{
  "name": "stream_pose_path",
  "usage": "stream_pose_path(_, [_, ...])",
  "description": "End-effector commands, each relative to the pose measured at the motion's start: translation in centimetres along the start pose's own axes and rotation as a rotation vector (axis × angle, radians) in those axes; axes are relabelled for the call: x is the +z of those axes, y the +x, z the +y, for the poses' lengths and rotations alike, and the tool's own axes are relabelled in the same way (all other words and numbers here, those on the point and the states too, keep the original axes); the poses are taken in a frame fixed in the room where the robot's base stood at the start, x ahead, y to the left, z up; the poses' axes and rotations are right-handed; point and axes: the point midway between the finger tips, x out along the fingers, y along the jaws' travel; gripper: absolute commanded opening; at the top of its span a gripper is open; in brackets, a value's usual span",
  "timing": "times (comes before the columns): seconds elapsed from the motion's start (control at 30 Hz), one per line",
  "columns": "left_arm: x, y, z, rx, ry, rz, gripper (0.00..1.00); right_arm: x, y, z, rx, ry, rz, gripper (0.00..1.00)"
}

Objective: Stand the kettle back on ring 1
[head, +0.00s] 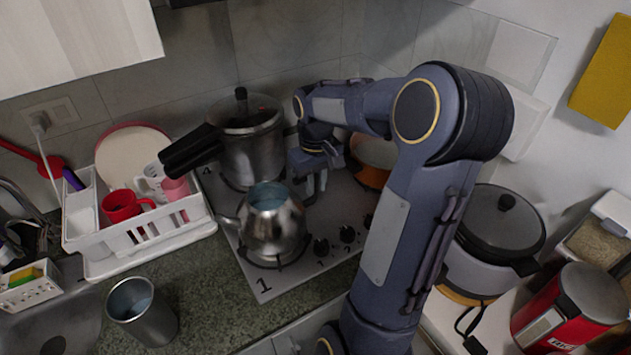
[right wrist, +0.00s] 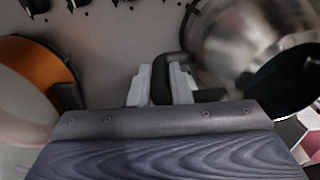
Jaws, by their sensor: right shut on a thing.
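The steel kettle (head: 272,228), with a bluish top and a spout to the left, is over the front-left ring (head: 275,262), beside the printed "1" (head: 264,285). It looks roughly upright; I cannot tell whether its base touches the ring. My right gripper (head: 314,186) is behind and right of the kettle. In the right wrist view, its pale fingers (right wrist: 162,88) are shut on a dark handle (right wrist: 160,72), which appears to be the kettle's. A blurred steel body (right wrist: 235,45) shows beside it. My left gripper is not in view.
A pressure cooker (head: 250,150) with a long black handle stands behind the kettle. An orange pan (head: 372,160) is at back right. A white dish rack (head: 150,240) borders the hob's left. A steel cup (head: 143,312) stands on the counter. Knobs (head: 347,234) line the hob front.

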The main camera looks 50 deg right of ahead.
Motion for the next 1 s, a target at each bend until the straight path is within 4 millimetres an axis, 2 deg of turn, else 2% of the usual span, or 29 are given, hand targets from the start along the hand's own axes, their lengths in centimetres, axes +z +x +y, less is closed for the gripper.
stream_pose_path(0.57, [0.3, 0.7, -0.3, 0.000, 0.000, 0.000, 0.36, -0.1, 1.1, -0.1, -0.001, 0.000, 0.003, 0.00])
stream_pose_path(0.6, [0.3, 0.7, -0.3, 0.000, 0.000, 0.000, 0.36, 0.0, 1.2, 0.0, 0.000, 0.000, 0.000, 0.23])
stream_pose_path(0.73, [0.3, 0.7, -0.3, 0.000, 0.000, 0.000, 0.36, 0.0, 1.1, 0.0, 0.000, 0.000, 0.000, 0.40])
stream_pose_path(1.0, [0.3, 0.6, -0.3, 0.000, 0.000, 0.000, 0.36, 0.0, 1.1, 0.0, 0.000, 0.000, 0.000, 0.40])
